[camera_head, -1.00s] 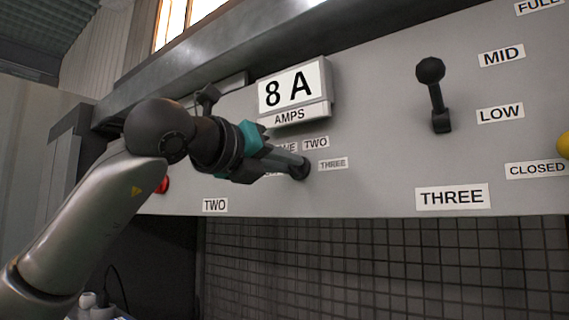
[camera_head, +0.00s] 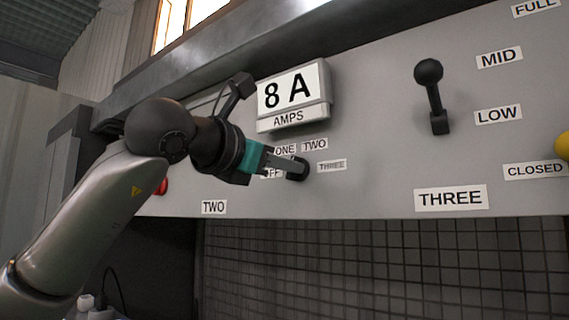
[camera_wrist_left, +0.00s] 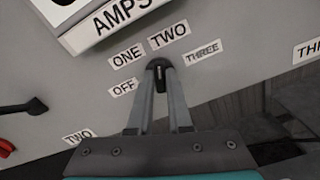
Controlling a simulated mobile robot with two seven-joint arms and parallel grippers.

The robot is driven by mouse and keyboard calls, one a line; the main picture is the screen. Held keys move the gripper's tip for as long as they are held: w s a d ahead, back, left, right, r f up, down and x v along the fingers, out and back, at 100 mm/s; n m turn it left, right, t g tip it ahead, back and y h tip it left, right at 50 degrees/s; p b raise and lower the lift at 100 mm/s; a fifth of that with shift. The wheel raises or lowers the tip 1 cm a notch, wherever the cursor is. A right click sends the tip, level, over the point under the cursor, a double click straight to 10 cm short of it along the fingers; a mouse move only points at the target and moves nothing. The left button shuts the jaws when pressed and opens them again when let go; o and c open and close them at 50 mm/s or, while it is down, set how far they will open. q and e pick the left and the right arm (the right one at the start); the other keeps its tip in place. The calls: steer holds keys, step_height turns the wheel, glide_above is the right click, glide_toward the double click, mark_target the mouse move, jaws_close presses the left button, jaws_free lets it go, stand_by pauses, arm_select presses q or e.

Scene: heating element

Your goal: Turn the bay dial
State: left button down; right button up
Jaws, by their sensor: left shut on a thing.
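The bay dial (camera_head: 302,174) is a small black knob on the grey panel, below the AMPS display (camera_head: 291,95), which reads 8 A. Labels OFF, ONE, TWO and THREE fan around it. My left gripper (camera_head: 293,166) is shut on the dial from the left. In the left wrist view, its two grey fingers (camera_wrist_left: 161,76) close on the dial (camera_wrist_left: 158,64) from both sides. The fingers partly hide the dial, and I cannot tell which label it points to. My right gripper is not in view.
A black lever (camera_head: 432,96) stands out to the right, beside the MID and LOW labels. A yellow knob (camera_head: 564,145) is at the right edge. A red button (camera_head: 161,186) is behind my left arm. Dark mesh (camera_head: 390,270) lies below the panel.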

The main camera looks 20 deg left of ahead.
arm_select(q)
steer(key=shift+m, duration=0.7)
steer(key=c, duration=0.8)
jaws_free()
steer(key=shift+c, duration=0.2)
steer(key=b+v, duration=0.2)
steer(key=v, duration=1.3)
steer(key=shift+s+b, duration=0.15)
steer(key=shift+b, duration=0.15)
